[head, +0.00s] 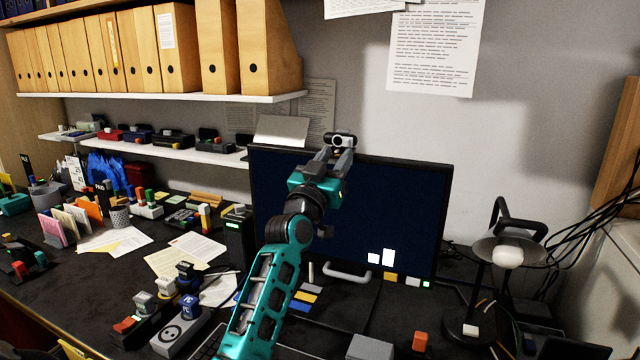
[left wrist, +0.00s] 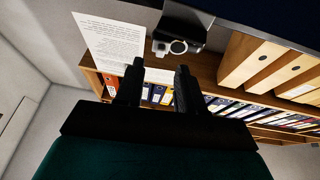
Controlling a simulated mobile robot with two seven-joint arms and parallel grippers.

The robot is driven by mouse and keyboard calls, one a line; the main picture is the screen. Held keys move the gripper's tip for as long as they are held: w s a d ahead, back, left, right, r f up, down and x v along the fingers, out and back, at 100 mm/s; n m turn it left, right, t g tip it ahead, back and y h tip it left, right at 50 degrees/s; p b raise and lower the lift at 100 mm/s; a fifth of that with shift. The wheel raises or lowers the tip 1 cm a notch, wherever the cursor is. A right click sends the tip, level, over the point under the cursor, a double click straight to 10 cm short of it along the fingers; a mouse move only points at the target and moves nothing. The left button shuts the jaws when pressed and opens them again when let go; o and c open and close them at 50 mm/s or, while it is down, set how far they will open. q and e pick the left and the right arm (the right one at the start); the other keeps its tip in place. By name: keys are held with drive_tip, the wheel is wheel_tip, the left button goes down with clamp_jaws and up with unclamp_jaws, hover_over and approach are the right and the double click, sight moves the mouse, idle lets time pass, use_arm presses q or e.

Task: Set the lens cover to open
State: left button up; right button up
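A small dark webcam (head: 342,139) with a pale ring around its lens sits on the top edge of the black monitor (head: 400,215). The webcam also shows at the top of the left wrist view (left wrist: 184,27), with the pale ring (left wrist: 178,46) facing my fingers. I cannot tell how the lens cover itself is set. My left gripper (head: 337,158) is just in front of and slightly below the webcam in the head view. In the left wrist view its two dark fingers (left wrist: 158,78) are apart with nothing between them. My right gripper is not seen.
Shelves with binders (head: 170,50) and small devices (head: 172,137) are at the left. A desk lamp (head: 508,250) stands right of the monitor. Papers (head: 115,240), pen holders and switch boxes crowd the desk below. The wall above the monitor is free apart from pinned sheets (head: 433,45).

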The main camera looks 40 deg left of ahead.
use_arm(q)
drive_tip(key=v, duration=0.9)
drive_tip(key=shift+b, duration=0.3)
